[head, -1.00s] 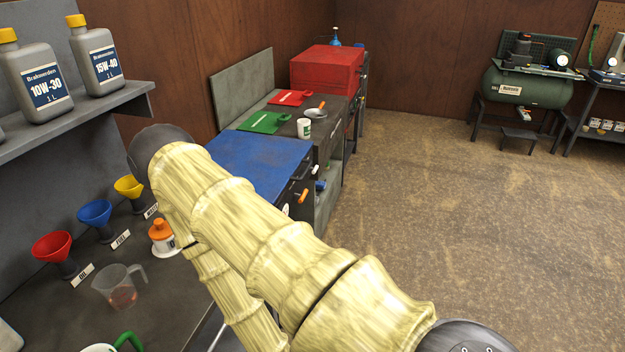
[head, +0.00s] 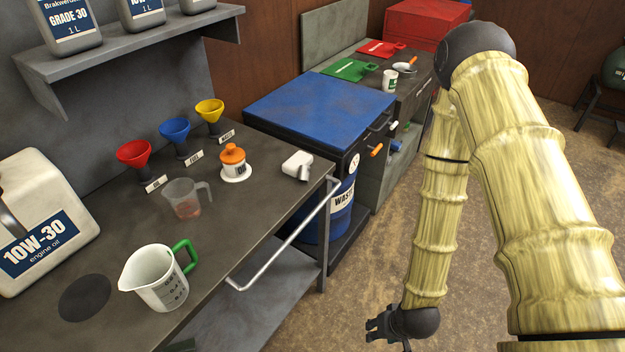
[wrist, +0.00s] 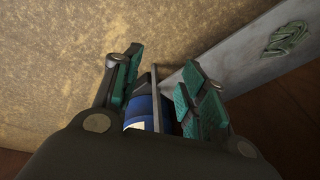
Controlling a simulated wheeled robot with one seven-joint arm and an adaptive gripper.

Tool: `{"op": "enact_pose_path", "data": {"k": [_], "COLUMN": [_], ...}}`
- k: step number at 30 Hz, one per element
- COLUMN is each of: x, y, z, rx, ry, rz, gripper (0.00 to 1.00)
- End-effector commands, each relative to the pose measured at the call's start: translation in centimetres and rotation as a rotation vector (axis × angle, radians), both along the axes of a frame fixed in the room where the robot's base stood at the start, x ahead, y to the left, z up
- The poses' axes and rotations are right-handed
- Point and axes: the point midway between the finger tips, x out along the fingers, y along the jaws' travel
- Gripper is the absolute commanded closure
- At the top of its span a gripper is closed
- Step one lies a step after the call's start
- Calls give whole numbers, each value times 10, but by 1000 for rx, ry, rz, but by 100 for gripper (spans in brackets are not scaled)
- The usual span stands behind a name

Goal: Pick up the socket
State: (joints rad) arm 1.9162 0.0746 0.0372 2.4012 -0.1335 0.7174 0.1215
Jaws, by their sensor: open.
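I cannot make out a socket in either view. My gripper (head: 384,327) hangs low over the brown floor, to the right of the workbench's front rail in the head view. In the wrist view my gripper (wrist: 162,72) has its teal-padded fingers spread apart with nothing held between them. Beyond the fingers, part of a blue drum (wrist: 143,112) shows behind a thin grey bar. The same blue waste drum (head: 341,209) stands under the blue-topped cabinet in the head view.
The dark workbench (head: 110,222) holds a white jug (head: 155,280), a clear cup (head: 183,199), an orange-capped bottle (head: 234,162), a small white object (head: 297,164) and coloured funnels. A metal rail (head: 285,243) runs along its front. The floor (head: 365,270) around my gripper looks clear.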

Motion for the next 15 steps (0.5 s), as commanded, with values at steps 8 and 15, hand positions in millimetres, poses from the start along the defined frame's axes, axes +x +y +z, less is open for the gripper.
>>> {"op": "enact_pose_path", "data": {"k": [8,15], "x": [137,230], "y": [39,71], "z": [34,102], "rx": [165,312], "ry": [-273,-491], "rz": [-19,-1], "gripper": [58,58]}}
